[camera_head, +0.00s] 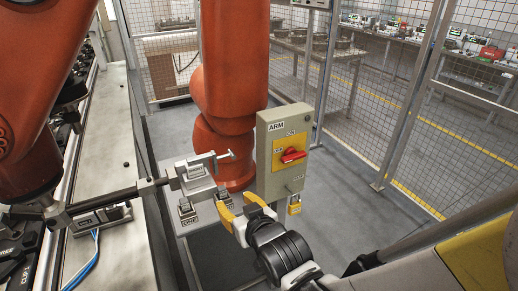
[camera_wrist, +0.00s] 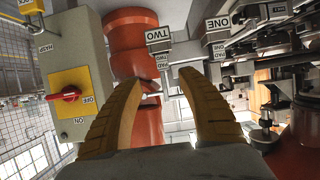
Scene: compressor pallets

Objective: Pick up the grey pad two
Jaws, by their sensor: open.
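The small grey pad two (camera_head: 223,194) stands beside the label TWO, partly hidden behind my gripper's fingers in the head view. In the wrist view, which shows the scene upside down, pad two (camera_wrist: 162,61) lies just beyond the gap between the fingertips, below its label TWO (camera_wrist: 158,36). My gripper (camera_head: 238,204) has yellow fingers, spread open with nothing between them. It also shows in the wrist view (camera_wrist: 158,80). It appears close to pad two but apart from it. Grey pad one (camera_head: 187,207) stands to the left, with its label ONE.
A grey ARM switch box (camera_head: 284,155) with a red handle and a hanging yellow padlock (camera_head: 294,207) stands right of my gripper. An orange robot column (camera_head: 232,75) rises behind. Mesh fencing encloses the area.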

